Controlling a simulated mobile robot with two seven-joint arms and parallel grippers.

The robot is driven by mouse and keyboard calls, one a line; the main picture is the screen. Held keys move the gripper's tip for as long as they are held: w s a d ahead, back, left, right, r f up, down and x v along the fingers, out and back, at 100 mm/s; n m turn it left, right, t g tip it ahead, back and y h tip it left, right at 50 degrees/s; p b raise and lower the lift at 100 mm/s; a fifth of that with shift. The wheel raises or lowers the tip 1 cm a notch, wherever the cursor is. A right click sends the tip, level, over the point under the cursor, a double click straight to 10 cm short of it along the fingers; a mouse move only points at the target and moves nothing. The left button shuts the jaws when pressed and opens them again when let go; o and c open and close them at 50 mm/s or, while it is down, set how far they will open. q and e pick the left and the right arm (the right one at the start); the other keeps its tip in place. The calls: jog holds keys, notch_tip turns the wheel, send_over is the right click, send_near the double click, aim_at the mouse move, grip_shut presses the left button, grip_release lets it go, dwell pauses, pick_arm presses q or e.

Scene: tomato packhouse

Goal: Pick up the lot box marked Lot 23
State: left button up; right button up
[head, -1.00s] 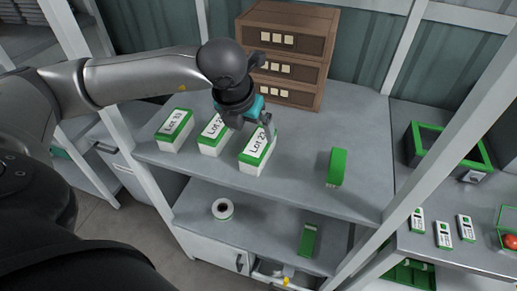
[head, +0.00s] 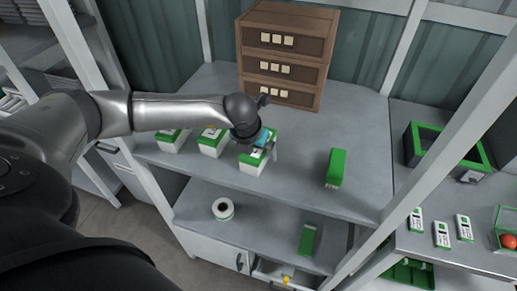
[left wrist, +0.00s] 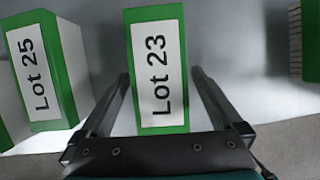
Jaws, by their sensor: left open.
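The Lot 23 box (left wrist: 157,70) is a white box with a green-edged top and a label reading Lot 23, centred in the left wrist view. My left gripper (head: 262,145) is open over this box. In the left wrist view its fingers (left wrist: 161,78) lie on either side of the box, not visibly closed on it. The Lot 25 box (left wrist: 40,75) stands to the left. My right gripper is not in view.
Another lot box (head: 170,145) stands at the left end of the row. A wooden drawer cabinet (head: 285,55) is behind, and a green item (head: 335,168) stands to the right with free shelf between. A tape roll (head: 222,209) lies on the shelf below.

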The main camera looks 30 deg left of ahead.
pick_arm(q)
jog(key=shift+w+f, duration=0.1)
jog(key=shift+f, duration=0.1)
jog(key=shift+c, duration=0.2)
jog(key=c, duration=1.5)
grip_shut()
jog(key=shift+r, duration=0.15)
